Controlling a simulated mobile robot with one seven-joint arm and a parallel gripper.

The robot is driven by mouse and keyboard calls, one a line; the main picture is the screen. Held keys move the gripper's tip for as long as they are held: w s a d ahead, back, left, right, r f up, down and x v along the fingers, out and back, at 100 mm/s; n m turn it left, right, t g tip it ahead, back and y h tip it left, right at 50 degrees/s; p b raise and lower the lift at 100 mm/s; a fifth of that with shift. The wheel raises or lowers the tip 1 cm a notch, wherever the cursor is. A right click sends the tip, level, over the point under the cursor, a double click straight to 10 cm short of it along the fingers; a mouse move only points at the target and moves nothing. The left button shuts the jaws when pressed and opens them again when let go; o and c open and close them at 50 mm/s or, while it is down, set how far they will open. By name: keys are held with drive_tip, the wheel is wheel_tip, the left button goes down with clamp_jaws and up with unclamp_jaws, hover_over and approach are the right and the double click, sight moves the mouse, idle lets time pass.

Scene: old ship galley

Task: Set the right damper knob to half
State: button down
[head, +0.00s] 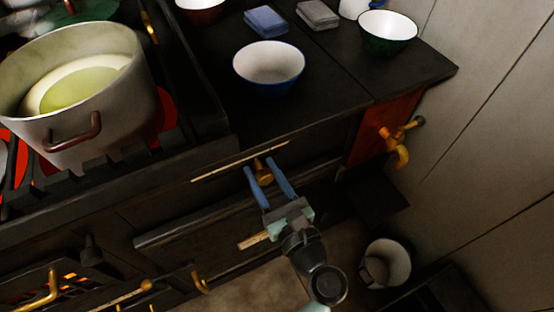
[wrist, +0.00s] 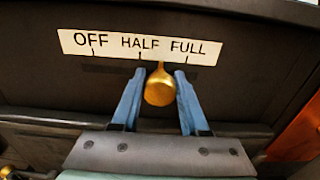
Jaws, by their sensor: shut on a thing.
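The right damper knob is a brass knob with a rounded end and a narrow tip; it shows in the wrist view (wrist: 160,88) and the head view (head: 262,178). Above it is a cream label plate (wrist: 125,45) reading OFF, HALF and FULL, each with a tick. The knob's narrow tip points up between the HALF and FULL ticks. My gripper (head: 260,170) has its two blue fingers on either side of the knob and is shut on it. In the wrist view my gripper (wrist: 158,85) shows the knob between the fingertips.
A large pot (head: 80,95) stands on the stove at left. A blue-rimmed bowl (head: 268,65) and a green-rimmed bowl (head: 387,32) sit on the black top above the knob. A brass tap (head: 398,145) juts out at right. A bucket (head: 388,262) stands on the floor.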

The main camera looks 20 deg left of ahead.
drive_tip(key=shift+s+a+p, duration=0.45)
drive_tip(key=shift+s+a, duration=0.45)
drive_tip(key=shift+s, duration=0.25)
drive_tip(key=shift+c, duration=2.2)
unclamp_jaws()
drive_tip(key=shift+d, duration=0.15)
drive_tip(key=p+v, duration=0.1)
drive_tip(key=v, duration=1.1)
drive_tip(key=shift+s+d, duration=0.3)
